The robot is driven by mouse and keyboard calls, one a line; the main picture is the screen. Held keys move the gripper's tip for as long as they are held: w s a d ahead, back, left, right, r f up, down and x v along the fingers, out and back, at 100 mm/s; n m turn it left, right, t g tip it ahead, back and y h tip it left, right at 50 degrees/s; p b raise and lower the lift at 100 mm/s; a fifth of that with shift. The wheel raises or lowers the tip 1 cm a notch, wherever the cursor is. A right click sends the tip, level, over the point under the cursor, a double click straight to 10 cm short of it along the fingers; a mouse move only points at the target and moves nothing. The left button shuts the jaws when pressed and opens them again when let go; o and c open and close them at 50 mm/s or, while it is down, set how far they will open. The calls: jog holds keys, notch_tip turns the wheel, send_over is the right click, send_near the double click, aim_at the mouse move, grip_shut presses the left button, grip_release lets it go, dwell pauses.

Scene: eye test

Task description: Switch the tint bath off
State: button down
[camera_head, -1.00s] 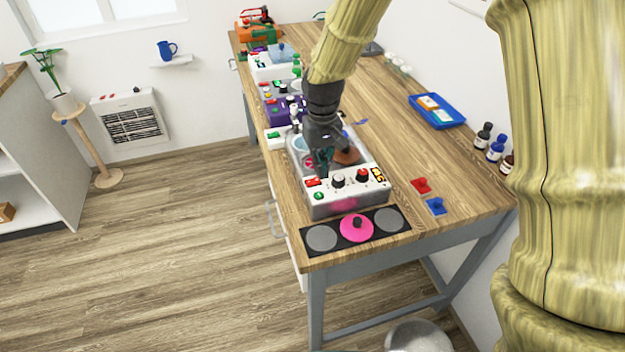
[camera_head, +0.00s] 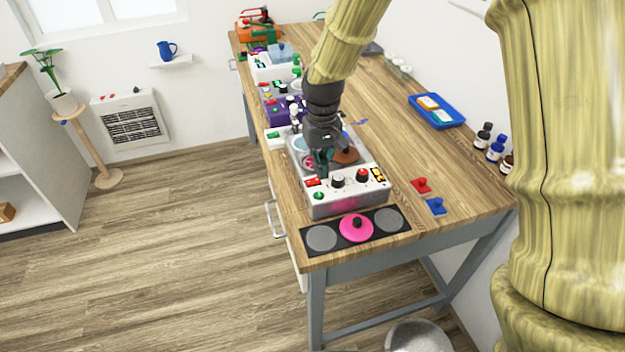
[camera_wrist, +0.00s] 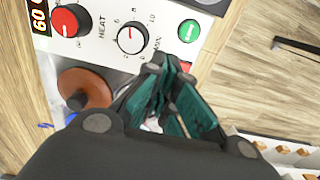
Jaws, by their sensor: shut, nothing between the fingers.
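The tint bath (camera_head: 345,199) is a clear-sided box with a white control panel near the front end of the bench. Its panel has a red switch (camera_head: 312,182), a black-and-white knob (camera_wrist: 132,37), a red knob (camera_wrist: 67,22), a green button (camera_wrist: 188,31) and a lit orange display (camera_wrist: 39,15). My gripper (camera_head: 321,174) is shut and empty, just above and behind the red switch. In the wrist view, the teal fingertips (camera_wrist: 170,68) largely cover the switch, with a red edge showing beside them. I cannot tell whether they touch it.
A black plate with two grey discs and a pink lidded disc (camera_head: 356,228) lies in front of the bath. Red (camera_head: 421,186) and blue (camera_head: 436,206) knobbed pieces lie to its right. Several other devices stand behind it. A blue tray (camera_head: 437,122) and bottles (camera_head: 497,149) line the wall.

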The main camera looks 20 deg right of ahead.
aim_at(320, 181)
jog(key=shift+f+b, duration=0.3)
jog(key=shift+f, duration=0.8)
dwell(0.8)
notch_tip(320, 181, up, 7)
jog(key=p, duration=0.6)
dwell(0.6)
dwell(0.4)
